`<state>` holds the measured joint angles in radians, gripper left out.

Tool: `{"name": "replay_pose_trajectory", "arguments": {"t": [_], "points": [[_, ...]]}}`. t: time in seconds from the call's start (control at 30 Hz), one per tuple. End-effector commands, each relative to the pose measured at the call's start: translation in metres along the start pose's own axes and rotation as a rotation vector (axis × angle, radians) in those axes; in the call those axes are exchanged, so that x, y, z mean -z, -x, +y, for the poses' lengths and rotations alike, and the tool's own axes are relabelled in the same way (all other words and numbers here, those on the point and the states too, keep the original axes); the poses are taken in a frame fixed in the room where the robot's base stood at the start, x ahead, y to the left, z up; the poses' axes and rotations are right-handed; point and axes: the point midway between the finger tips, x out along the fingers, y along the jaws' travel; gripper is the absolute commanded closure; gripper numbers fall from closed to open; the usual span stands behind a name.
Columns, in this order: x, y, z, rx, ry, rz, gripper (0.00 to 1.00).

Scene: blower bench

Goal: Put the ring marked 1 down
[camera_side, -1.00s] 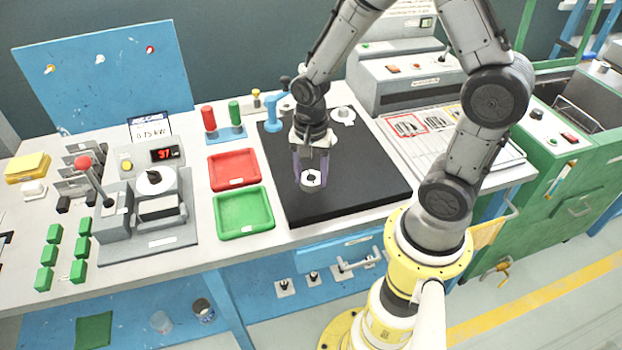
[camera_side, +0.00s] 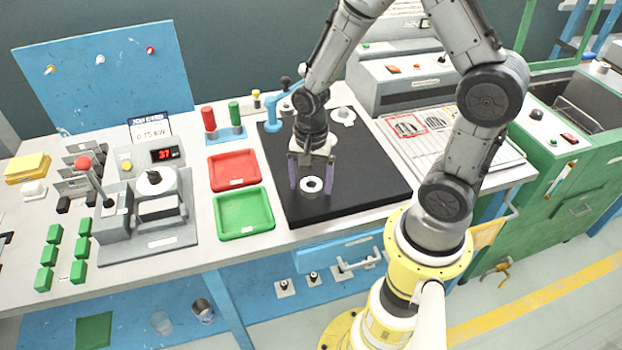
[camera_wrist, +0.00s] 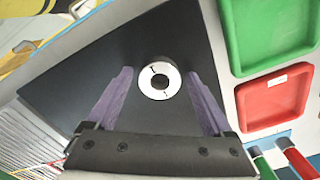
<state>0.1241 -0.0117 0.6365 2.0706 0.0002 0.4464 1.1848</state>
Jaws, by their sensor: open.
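A white-faced ring (camera_side: 311,185) with a dark hole lies on the black mat (camera_side: 350,195), toward its front edge. In the wrist view the ring (camera_wrist: 159,80) shows small dark marks on its face, too small to read. My gripper (camera_side: 311,188) is open, its two purple fingers standing on either side of the ring, apart from it. In the wrist view the fingers of my gripper (camera_wrist: 160,95) are spread wide with black mat visible between each finger and the ring.
A green tray (camera_side: 244,232) and a red tray (camera_side: 233,187) lie left of the mat. A blue clamp-like fixture (camera_side: 273,108) and a white part (camera_side: 343,116) stand at the mat's back. The mat's right side is clear.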

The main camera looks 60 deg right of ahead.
Motion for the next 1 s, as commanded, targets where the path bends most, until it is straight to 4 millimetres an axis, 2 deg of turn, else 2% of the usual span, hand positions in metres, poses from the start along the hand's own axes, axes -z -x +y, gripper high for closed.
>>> {"name": "replay_pose_trajectory", "arguments": {"t": [0.17,0.6,0.87,1.0], "points": [[0.000,0.010,-0.001,0.004,0.000,0.002,0.14],[0.000,0.095,-0.001,0.005,0.000,0.002,0.14],[0.000,0.122,0.000,0.004,0.004,0.001,0.14],[-0.006,0.141,0.006,0.046,0.114,0.021,0.14]]}}
